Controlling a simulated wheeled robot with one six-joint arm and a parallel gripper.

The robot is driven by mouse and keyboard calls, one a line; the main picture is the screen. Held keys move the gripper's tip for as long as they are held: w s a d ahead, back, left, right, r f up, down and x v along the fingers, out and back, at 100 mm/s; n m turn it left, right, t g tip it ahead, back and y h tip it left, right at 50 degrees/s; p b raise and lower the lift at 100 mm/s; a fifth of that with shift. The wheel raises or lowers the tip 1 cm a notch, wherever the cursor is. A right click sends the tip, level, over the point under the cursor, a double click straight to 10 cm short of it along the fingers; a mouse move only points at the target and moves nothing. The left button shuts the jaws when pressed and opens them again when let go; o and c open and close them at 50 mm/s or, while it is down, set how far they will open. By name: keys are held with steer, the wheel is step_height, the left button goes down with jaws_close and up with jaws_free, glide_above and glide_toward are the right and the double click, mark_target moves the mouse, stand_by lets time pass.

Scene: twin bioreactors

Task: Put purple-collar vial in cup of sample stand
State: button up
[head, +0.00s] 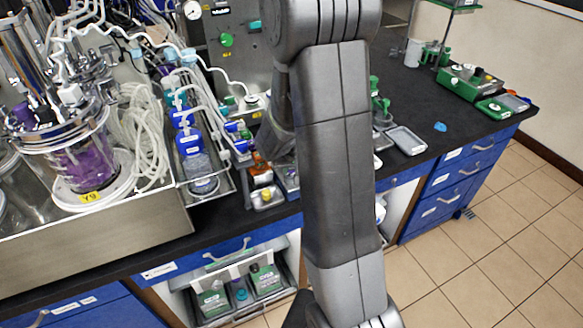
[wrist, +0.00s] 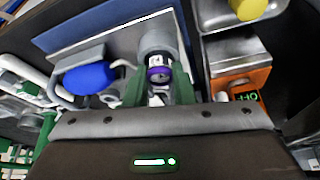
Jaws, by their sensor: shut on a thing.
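In the wrist view, my gripper (wrist: 158,90) has its green fingers closed on the purple-collar vial (wrist: 158,75). The purple band shows between the fingertips, with a pale part of the vial below it in the picture. A grey round cup (wrist: 156,38), which looks like the cup of the sample stand, is right at the vial's far end. The vial looks lined up with the cup, but I cannot tell whether its end is inside. In the head view my own arm hides the gripper, the vial and the cup.
In the wrist view, a blue rounded object (wrist: 90,78) lies left of the fingers. An orange device (wrist: 245,82) and a metal tray with a yellow knob (wrist: 248,8) are close on the right. In the head view, a glass bioreactor (head: 80,160) and blue-capped bottles (head: 195,160) crowd the left.

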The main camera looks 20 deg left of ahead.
steer(key=shift+s+d+f+b, duration=0.15)
steer(key=shift+s+f+b, duration=0.1)
steer(key=shift+f, duration=0.1)
steer(key=shift+s+d+f+b, duration=0.1)
steer(key=shift+d+f+b, duration=0.05)
steer(key=shift+f+b, duration=0.15)
steer(key=o, duration=0.9)
steer(key=shift+w+a+r+p, duration=0.1)
steer(key=shift+r+p, duration=0.55)
steer(key=shift+p, duration=0.35)
steer(key=shift+o, duration=0.2)
steer(key=v, duration=1.2)
steer(key=shift+w+a, duration=0.25)
steer(key=shift+w, duration=0.05)
steer(key=shift+r, duration=0.15)
